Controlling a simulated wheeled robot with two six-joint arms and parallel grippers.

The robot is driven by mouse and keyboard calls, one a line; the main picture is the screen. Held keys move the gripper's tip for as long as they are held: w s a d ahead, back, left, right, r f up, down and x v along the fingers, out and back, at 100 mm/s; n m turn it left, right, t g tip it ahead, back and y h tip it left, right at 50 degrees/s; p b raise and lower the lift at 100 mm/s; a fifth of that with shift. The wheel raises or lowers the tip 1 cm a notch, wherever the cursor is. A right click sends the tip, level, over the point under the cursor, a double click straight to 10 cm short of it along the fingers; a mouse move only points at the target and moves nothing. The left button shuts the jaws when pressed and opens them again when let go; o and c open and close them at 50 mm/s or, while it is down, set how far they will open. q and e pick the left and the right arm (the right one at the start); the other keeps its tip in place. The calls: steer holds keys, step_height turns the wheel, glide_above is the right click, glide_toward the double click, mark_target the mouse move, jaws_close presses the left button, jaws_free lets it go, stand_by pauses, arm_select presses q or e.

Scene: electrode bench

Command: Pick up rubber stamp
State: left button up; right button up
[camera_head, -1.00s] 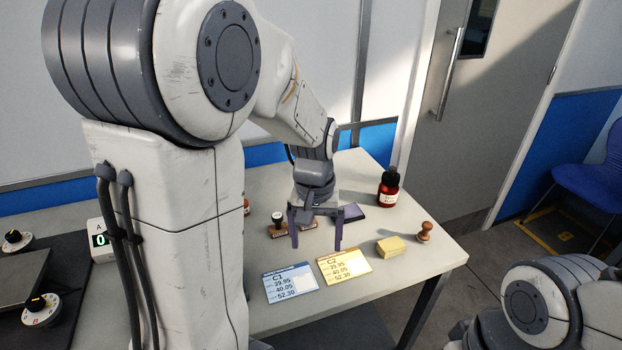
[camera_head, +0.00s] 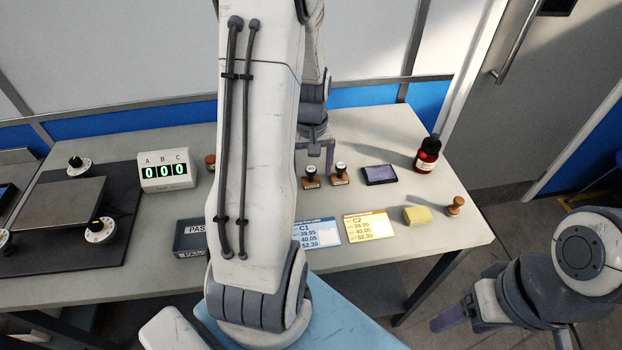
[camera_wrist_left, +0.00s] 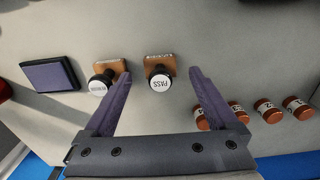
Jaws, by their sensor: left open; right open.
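Two rubber stamps with wooden bases and round black-and-white tops stand on the bench: the PASS stamp (camera_head: 311,178) (camera_wrist_left: 160,77) and a second stamp (camera_head: 340,174) (camera_wrist_left: 104,78), whose label is too small to read surely. My left gripper (camera_head: 316,160) is open and empty at the far side of the stamps. In the left wrist view the PASS stamp appears between its fingertips, with the second stamp just outside the left finger. I cannot tell its height above them. My right gripper (camera_head: 449,318) is open, low at the right, away from the bench; its fingers are partly hidden.
A purple ink pad (camera_head: 380,175), red bottle (camera_head: 428,155), yellow block (camera_head: 417,215) and small wooden knob-shaped piece (camera_head: 456,206) are to the right. Two cards (camera_head: 318,233) (camera_head: 368,226) lie in front. Several brown capped vials (camera_wrist_left: 269,110) stand near the stamps. A counter box (camera_head: 167,170) is left.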

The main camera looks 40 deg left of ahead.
mark_target(311, 168)
arm_select(q)
steer(key=shift+f, duration=1.6)
jaws_close()
steer(key=shift+r, duration=0.1)
steer(key=shift+r, duration=0.5)
step_height(311, 168, up, 3)
steer(key=shift+w+f, duration=0.1)
steer(key=shift+f, duration=0.05)
steer(key=w+d+r+b, duration=0.1)
steer(key=d+r, duration=0.6)
steer(key=d, duration=0.4)
steer(key=shift+d, duration=0.3)
steer(key=shift+r, duration=0.1)
